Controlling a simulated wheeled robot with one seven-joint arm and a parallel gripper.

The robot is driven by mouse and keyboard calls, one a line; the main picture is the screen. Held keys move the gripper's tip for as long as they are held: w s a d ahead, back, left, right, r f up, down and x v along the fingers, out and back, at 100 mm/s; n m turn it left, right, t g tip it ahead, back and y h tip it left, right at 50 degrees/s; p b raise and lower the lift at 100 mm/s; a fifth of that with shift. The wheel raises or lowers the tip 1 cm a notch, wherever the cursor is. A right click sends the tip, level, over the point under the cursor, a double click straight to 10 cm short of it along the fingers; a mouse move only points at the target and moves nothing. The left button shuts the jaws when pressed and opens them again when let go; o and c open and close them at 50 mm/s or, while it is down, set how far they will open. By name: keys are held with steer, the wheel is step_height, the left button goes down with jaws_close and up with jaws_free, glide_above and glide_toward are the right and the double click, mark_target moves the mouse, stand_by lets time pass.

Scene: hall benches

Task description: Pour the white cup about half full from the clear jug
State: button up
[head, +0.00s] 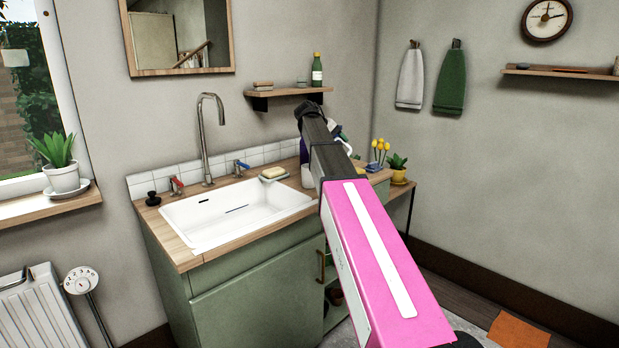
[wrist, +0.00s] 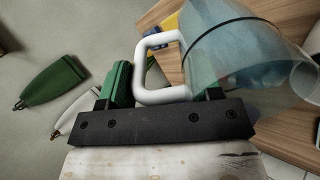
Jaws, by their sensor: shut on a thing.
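The clear jug (wrist: 235,65) fills the upper right of the wrist view, with bluish content, a dark band and a white handle (wrist: 142,70). My gripper (wrist: 165,93) is shut on the handle. The jug looks tilted in that rolled view, but its true tilt is hard to tell. A pale, round-edged thing (wrist: 307,78) by its right side may be the white cup; I cannot be sure. In the head view my arm hides the gripper and most of the jug. A small pale thing (head: 307,177) beside the arm on the counter may be the cup, partly hidden.
A white sink (head: 235,213) with a tall tap (head: 207,135) is set in the wooden counter (head: 185,258). A sponge on a dish (head: 273,174) sits behind it. Yellow flowers (head: 380,147) and a potted plant (head: 397,165) stand right of my arm. A shelf (head: 287,93) hangs above.

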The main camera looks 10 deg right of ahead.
steer(key=shift+r, duration=0.1)
steer(key=shift+d+y, duration=0.45)
steer(key=shift+y, duration=0.35)
steer(key=y, duration=0.1)
steer(key=d+y, duration=0.1)
steer(key=y, duration=0.1)
steer(key=shift+f+y, duration=0.35)
steer(key=shift+y, duration=0.65)
steer(key=shift+a+f+y, duration=0.15)
steer(key=shift+f+y, duration=0.25)
steer(key=shift+y, duration=0.6)
steer(key=shift+r, duration=0.1)
steer(key=shift+w+r, duration=0.1)
steer(key=shift+r, duration=2.25)
